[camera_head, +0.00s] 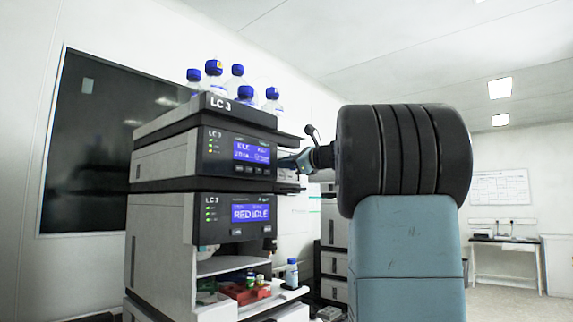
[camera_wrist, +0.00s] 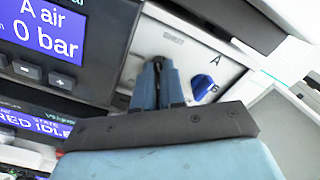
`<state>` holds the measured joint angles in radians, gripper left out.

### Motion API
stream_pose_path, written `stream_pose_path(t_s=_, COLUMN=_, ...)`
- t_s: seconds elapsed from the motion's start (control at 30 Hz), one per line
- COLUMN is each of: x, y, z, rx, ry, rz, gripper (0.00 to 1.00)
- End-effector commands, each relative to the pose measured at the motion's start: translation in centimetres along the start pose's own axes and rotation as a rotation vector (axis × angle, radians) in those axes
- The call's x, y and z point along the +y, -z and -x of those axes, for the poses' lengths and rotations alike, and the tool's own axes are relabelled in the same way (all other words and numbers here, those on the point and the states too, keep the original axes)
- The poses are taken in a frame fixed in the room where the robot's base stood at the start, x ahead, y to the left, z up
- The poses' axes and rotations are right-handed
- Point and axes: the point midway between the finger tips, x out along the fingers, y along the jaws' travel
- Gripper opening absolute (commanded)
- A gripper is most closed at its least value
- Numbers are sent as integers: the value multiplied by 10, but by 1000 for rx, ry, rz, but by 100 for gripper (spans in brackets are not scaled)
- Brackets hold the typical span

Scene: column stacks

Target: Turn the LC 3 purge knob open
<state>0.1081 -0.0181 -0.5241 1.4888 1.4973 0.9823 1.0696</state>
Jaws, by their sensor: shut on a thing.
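The LC 3 stack (camera_head: 160,160) stands left of centre in the head view, with the LC 3 name on its top and modules. My gripper (camera_head: 290,161) reaches its pump module's right front side, beside the blue display. In the wrist view, my gripper (camera_wrist: 158,72) has its blue fingers closed on a small dark knob (camera_wrist: 158,63) on the light panel, under a small blurred label. The fingers hide most of this knob, so its turn angle cannot be told. A separate blue knob (camera_wrist: 204,86) sits to the right, between the letters A and B.
Bottles with blue caps (camera_head: 237,83) stand on top of the stack. The display (camera_wrist: 42,28) is close to the left of my fingers. A bench (camera_head: 506,241) stands far right.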

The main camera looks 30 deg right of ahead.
Motion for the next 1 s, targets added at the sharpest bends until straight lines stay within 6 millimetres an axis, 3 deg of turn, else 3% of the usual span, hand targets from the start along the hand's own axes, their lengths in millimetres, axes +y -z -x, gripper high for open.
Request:
stream_pose_path(t_s=0.6, x=4, y=2, z=-1, rx=0, ry=-6, rz=576, gripper=0)
stream_pose_path(t_s=1.0, x=6, y=3, z=-2, rx=-2, ry=-10, rz=850, gripper=0)
